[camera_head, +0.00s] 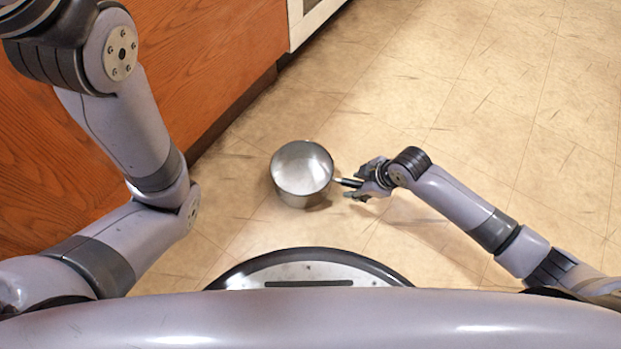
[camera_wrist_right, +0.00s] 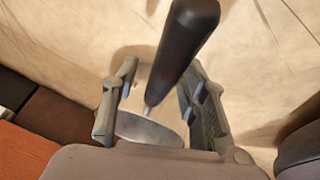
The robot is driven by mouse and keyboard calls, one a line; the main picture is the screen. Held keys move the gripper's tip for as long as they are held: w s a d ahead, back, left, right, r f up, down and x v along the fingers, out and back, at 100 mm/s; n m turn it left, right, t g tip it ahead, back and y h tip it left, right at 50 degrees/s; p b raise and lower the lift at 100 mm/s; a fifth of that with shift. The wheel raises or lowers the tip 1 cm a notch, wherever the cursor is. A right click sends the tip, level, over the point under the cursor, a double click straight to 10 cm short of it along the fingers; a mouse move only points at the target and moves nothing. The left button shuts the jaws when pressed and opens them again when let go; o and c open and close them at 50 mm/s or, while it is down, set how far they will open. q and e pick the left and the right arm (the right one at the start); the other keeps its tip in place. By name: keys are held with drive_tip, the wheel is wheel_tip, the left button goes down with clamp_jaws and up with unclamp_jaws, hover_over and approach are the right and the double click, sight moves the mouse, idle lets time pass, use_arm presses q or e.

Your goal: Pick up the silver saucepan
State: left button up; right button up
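The silver saucepan (camera_head: 301,170) is upright on the tiled floor in the middle of the head view, its dark handle (camera_head: 348,182) pointing right. My right gripper (camera_head: 362,181) is at the handle, with a finger on either side. In the right wrist view, the black handle (camera_wrist_right: 187,43) passes between the spread fingers of the right gripper (camera_wrist_right: 160,88), with a visible gap at the left finger. Part of the shiny pan (camera_wrist_right: 146,128) shows below the handle, the rest hidden by my wrist. My left gripper is out of view; only its arm shows.
A wooden cabinet front (camera_head: 215,50) runs along the left, with a white appliance (camera_head: 312,18) at its far end. The tiled floor (camera_head: 480,110) is clear to the right of and beyond the pan. My own base lies just in front of it.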

clamp_jaws()
idle(0.4)
idle(0.4)
drive_tip(key=shift+r, duration=0.1)
